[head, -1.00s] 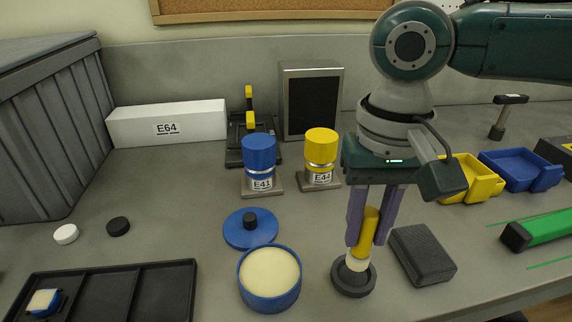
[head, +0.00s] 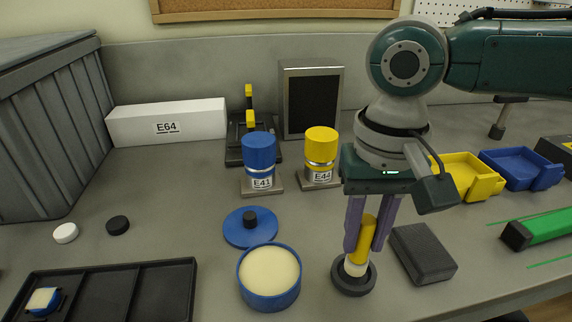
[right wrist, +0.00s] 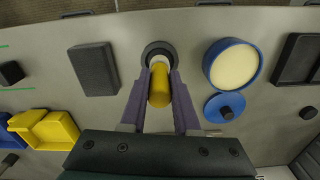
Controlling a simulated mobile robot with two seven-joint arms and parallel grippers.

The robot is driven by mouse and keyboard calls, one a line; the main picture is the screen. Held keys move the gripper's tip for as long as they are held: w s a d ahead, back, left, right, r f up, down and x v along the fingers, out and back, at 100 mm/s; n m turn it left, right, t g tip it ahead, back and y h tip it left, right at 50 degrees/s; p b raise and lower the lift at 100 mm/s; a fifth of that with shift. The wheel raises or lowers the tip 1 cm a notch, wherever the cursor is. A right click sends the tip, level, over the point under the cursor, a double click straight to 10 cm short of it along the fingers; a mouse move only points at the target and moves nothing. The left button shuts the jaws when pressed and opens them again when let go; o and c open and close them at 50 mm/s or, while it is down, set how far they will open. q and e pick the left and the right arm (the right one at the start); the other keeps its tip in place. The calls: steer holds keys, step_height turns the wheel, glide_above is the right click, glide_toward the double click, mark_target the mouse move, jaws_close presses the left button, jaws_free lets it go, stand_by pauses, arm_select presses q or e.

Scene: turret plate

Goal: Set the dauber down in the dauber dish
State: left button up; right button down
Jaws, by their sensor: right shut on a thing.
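The dauber (head: 363,244) has a yellow handle and a white head. My right gripper (head: 366,240) is shut on its handle, with a purple finger on each side. The dauber is slightly tilted and its white head is down inside the round dark dauber dish (head: 353,281). I cannot tell whether the head touches the dish floor. In the right wrist view the yellow handle (right wrist: 159,88) sits between the fingertips, and the dish (right wrist: 157,50) shows around the head. My left gripper is not in view.
A dark grey block (head: 423,253) lies right of the dish. A blue tub with a cream pad (head: 268,296) and a blue lid (head: 251,232) are to the left. Blue (head: 259,152) and yellow (head: 320,146) canisters stand behind. A black tray (head: 170,292) is at front left.

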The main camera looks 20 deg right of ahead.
steer(key=shift+f, duration=0.7)
stand_by(1.4)
steer(key=c, duration=0.6)
jaws_free()
steer(key=shift+o, duration=0.2)
step_height(320, 180, up, 10)
steer(key=shift+p, duration=0.65)
